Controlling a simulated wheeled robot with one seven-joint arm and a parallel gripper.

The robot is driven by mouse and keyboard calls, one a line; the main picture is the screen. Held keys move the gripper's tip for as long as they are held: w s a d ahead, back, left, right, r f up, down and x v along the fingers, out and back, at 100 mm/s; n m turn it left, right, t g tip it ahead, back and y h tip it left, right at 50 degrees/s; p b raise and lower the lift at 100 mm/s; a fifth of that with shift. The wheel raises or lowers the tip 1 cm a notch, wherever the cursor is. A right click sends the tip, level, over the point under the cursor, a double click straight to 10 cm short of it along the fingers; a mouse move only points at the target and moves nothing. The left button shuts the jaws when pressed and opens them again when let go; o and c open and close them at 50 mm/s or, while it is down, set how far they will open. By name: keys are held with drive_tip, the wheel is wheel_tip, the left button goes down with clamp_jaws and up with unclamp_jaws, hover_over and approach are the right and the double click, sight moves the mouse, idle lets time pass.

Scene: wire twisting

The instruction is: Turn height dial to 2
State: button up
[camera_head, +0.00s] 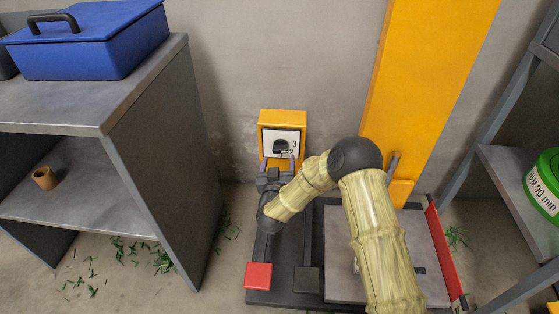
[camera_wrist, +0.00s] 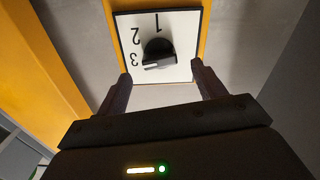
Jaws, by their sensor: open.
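The height dial is a black knob (camera_wrist: 159,52) on a white plate (camera_wrist: 188,30) marked 1, 2 and 3. In the wrist view the numbers appear upside down. A small pale mark on the knob lies on the side toward the 3. In the head view the dial plate (camera_head: 270,137) sits on a yellow box against the wall, partly covered by my gripper and wrist. My gripper (camera_wrist: 163,82) is open and empty, its two fingers apart in front of the plate's near edge. They do not appear to touch the knob.
A yellow column (camera_head: 425,80) rises right of the dial. A grey shelf (camera_head: 150,160) with a blue toolbox (camera_head: 90,40) stands left, and another rack (camera_head: 510,160) with a green spool (camera_head: 545,185) stands right. A red pedal (camera_head: 258,275) lies low in front.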

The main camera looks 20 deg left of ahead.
sight(280, 152)
drive_tip(key=shift+b+x, duration=0.55)
drive_tip(key=shift+x, duration=1.3)
drive_tip(key=shift+c, duration=0.2)
drive_tip(key=c, duration=1)
drive_tip(key=shift+o, duration=0.2)
